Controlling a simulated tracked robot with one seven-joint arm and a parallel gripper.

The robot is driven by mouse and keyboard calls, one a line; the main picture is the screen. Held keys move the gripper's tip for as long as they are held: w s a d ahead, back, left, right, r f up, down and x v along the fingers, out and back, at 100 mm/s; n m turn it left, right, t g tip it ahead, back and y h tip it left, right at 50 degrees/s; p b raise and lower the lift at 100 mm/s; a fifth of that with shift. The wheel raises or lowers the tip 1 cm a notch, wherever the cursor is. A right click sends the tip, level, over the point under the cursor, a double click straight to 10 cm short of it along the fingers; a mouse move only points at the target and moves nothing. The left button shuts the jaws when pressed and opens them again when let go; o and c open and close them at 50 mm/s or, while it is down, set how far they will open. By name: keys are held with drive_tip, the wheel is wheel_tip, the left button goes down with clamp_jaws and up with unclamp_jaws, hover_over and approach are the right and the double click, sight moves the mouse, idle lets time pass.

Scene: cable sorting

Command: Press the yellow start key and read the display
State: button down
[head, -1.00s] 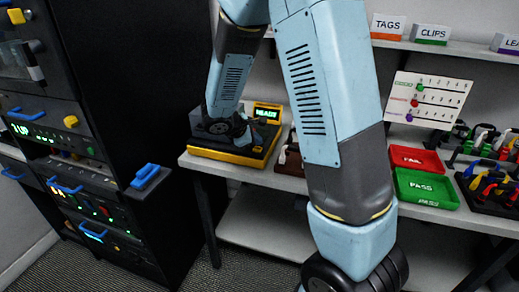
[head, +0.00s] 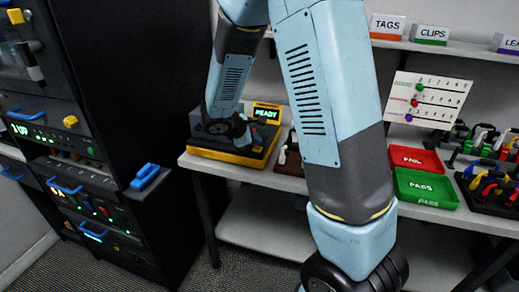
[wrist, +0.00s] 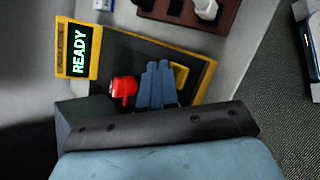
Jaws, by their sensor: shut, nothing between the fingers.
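The tester (head: 262,152) is a black and yellow box at the left end of the bench. Its display (head: 267,113) reads READY in green; it also shows sideways in the wrist view (wrist: 80,50). My gripper (wrist: 160,64) is shut and empty over the tester's dark top panel. A yellow-edged piece (wrist: 181,75), perhaps the start key, shows just right of the fingertips, partly hidden by them. Whether they touch it I cannot tell. A red plug-like piece (wrist: 123,90) sits left of the fingers.
A brown holder (wrist: 190,10) with pale pieces stands beside the tester. A red FAIL tray (head: 416,160) and a green PASS tray (head: 427,189) lie farther right, near racks of coloured cables (head: 488,185). A black equipment rack (head: 120,90) stands close on the left.

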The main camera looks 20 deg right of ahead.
sight(256, 150)
drive_tip(key=shift+f, duration=0.7)
idle(0.7)
idle(0.4)
drive_tip(key=shift+r, duration=0.8)
drive_tip(key=shift+r, duration=2.5)
